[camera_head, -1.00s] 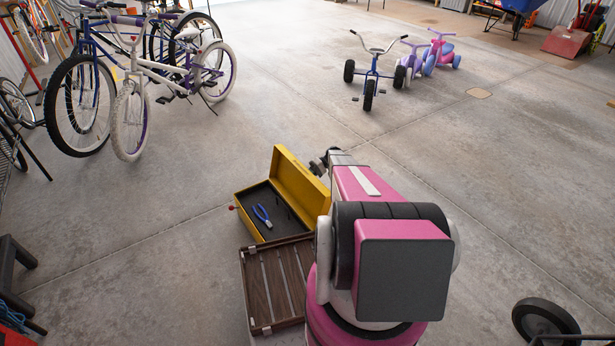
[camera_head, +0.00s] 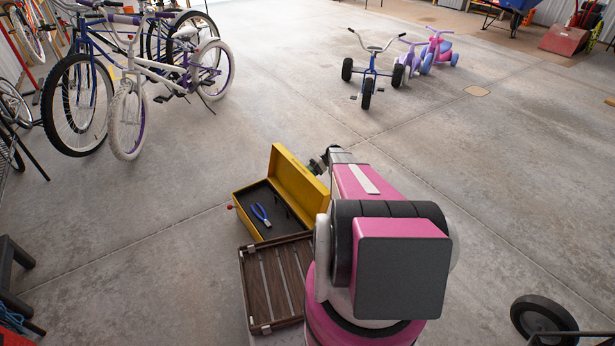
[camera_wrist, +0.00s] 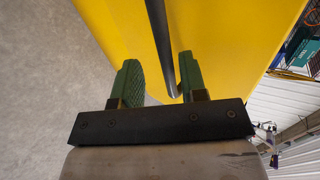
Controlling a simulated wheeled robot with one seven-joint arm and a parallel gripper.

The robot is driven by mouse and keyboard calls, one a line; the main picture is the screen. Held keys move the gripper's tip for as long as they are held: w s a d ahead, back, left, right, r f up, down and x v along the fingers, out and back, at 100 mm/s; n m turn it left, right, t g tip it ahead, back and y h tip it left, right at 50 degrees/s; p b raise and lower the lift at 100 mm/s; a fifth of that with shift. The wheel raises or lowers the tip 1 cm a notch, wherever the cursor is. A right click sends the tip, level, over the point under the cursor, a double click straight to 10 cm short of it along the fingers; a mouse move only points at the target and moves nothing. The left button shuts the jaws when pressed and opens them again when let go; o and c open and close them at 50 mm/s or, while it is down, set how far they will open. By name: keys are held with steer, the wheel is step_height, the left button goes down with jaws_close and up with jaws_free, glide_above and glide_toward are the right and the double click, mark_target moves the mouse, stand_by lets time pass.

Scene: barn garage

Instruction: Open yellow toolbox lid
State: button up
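The yellow toolbox (camera_head: 262,236) sits left of my arm with its lid (camera_head: 298,186) standing raised. Blue-handled pliers (camera_head: 260,214) lie in its dark interior. In the wrist view the lid's yellow face (camera_wrist: 215,35) fills the upper middle. A dark handle bar (camera_wrist: 161,38) runs between the green fingers of my gripper (camera_wrist: 158,64). The fingers are apart, with gaps beside the bar, which is nearer the right finger. In the head view my wrist is at the lid's outer side, and the fingertips are hidden.
A brown slatted case (camera_head: 275,285) lies right in front of the toolbox, close to my base. Bicycles (camera_head: 130,85) stand at the upper left and tricycles (camera_head: 372,72) at the top. A black wheel (camera_head: 545,318) is at lower right. The concrete floor between is clear.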

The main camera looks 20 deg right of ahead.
steer(key=v, duration=0.9)
steer(key=shift+d, duration=0.25)
steer(key=shift+r, duration=0.1)
